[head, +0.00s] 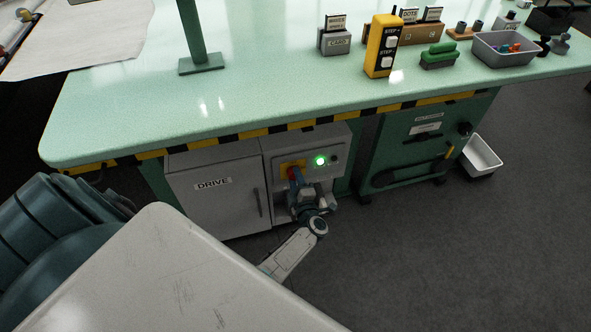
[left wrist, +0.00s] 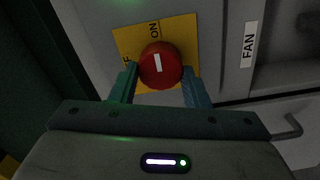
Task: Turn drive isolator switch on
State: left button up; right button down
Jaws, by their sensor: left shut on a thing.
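The drive isolator switch is a red round knob on a yellow plate (left wrist: 187,40), on the front of the grey DRIVE cabinet (head: 215,200). In the left wrist view the red knob (left wrist: 160,65) has a white bar that stands nearly upright, toward the word ON above it. The OFF label at the left is partly hidden. My left gripper (head: 297,184) is shut on the knob, one finger on each side. In the head view the gripper hides part of the knob. A green lamp (head: 320,161) glows to the right of the switch. My right gripper is not in view.
The green bench top (head: 250,100) with a hazard-striped edge overhangs the cabinet. A FAN label (left wrist: 249,45) is right of the switch. A green cabinet (head: 410,150) stands farther right, with a white bin (head: 482,157) beside it. The floor at right is clear.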

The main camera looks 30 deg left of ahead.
pick_arm(q)
jog(key=o, duration=1)
jog(key=v, duration=1.1)
jog(key=shift+w, duration=0.1)
